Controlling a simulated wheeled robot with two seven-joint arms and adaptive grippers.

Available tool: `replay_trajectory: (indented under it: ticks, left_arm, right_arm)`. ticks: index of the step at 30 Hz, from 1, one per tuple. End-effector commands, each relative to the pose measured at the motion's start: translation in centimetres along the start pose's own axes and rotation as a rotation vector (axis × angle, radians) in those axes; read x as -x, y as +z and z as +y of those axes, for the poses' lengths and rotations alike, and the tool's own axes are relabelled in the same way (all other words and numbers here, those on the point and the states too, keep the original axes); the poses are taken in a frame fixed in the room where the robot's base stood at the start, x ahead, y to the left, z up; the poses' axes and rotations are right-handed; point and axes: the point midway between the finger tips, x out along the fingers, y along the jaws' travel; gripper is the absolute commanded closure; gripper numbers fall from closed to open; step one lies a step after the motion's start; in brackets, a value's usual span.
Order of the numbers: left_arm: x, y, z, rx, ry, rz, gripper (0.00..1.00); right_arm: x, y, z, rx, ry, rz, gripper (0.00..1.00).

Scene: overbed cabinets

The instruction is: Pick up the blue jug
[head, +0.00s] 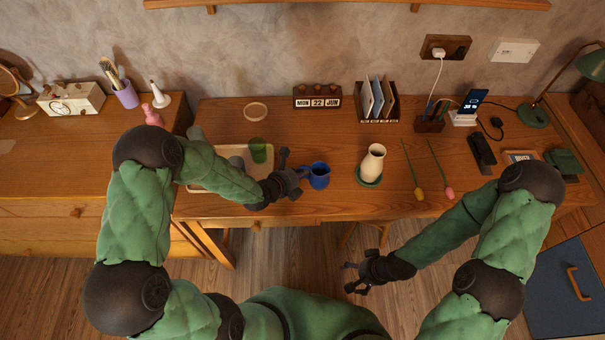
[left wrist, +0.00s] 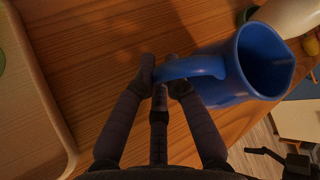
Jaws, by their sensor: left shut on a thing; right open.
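The blue jug (head: 320,176) stands on the wooden desk near its front edge, left of the white vase. In the left wrist view the blue jug (left wrist: 232,75) fills the right half, its open mouth showing and its handle pointing left. My left gripper (head: 300,176) is at the jug's left side. Its fingertips (left wrist: 162,75) are closed on the handle. I cannot tell whether the jug's base is clear of the desk. My right gripper (head: 352,277) is open and empty, low in front of the desk, away from the jug.
A white vase (head: 372,163) on a green coaster stands right of the jug, with two flowers (head: 440,172) beyond. A pale tray (head: 200,181) holding a green cup (head: 258,150) lies left, partly behind my left arm. A calendar block (head: 317,102) stands at the back.

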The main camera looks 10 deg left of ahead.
Motion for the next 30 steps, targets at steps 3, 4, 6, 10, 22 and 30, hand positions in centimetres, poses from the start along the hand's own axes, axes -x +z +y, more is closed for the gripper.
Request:
replay_trajectory:
  ticks: [3, 4, 6, 10, 22, 30]
  left_arm:
    - [0.4, 0.6, -0.6, -0.002, -0.002, -0.003, 1.00]
    - [0.6, 0.7, -0.7, -0.002, -0.002, -0.003, 1.00]
    - [0.9, 1.1, -1.1, -0.002, -0.003, -0.004, 1.00]
    - [1.6, 1.7, -1.9, -0.002, -0.003, -0.003, 1.00]
    - [3.8, 1.1, -6.0, -0.003, -0.004, -0.002, 1.00]
    - [5.3, 0.8, -8.8, -0.003, -0.004, -0.002, 1.00]
  right_arm:
    - [0.4, 0.0, -0.1, 0.000, 0.000, 0.000, 0.15]
    - [0.5, 0.0, -0.2, 0.000, 0.000, 0.000, 0.15]
    - [0.7, 0.0, -0.2, 0.000, 0.000, 0.000, 0.15]
    - [1.2, 0.1, -0.4, 0.000, 0.000, 0.000, 0.15]
    - [2.3, 0.1, -0.8, 0.000, 0.000, 0.000, 0.15]
    - [3.1, 0.1, -1.1, 0.000, 0.000, 0.000, 0.15]
